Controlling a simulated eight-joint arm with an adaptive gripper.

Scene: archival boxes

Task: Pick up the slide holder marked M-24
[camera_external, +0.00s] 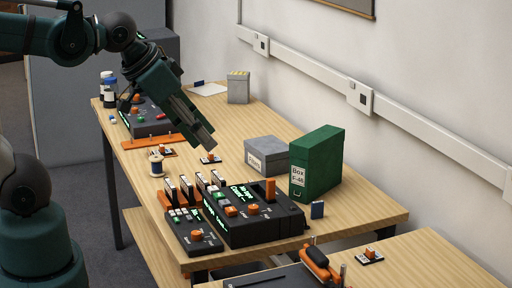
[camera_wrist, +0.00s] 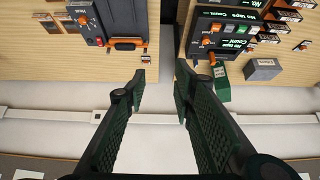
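I cannot read the mark M-24 in either view. Several thin upright holders with pale labels stand in an orange rack (camera_external: 166,199) beside the black consoles; which one is M-24, if any, I cannot tell. Labelled dark pieces (camera_wrist: 285,14) also show at the upper right of the wrist view. My gripper (camera_external: 207,142) is above the table, beyond the rack. In the wrist view my gripper (camera_wrist: 161,80) is open, with a clear gap and nothing between its fingers.
A green box (camera_external: 316,165) and a grey box (camera_external: 266,155) stand near the wall side. A black console (camera_external: 250,215) with green displays is at the near end. A thread spool (camera_external: 157,166) stands behind the rack. A small orange-knobbed plate (camera_external: 211,158) lies below my gripper.

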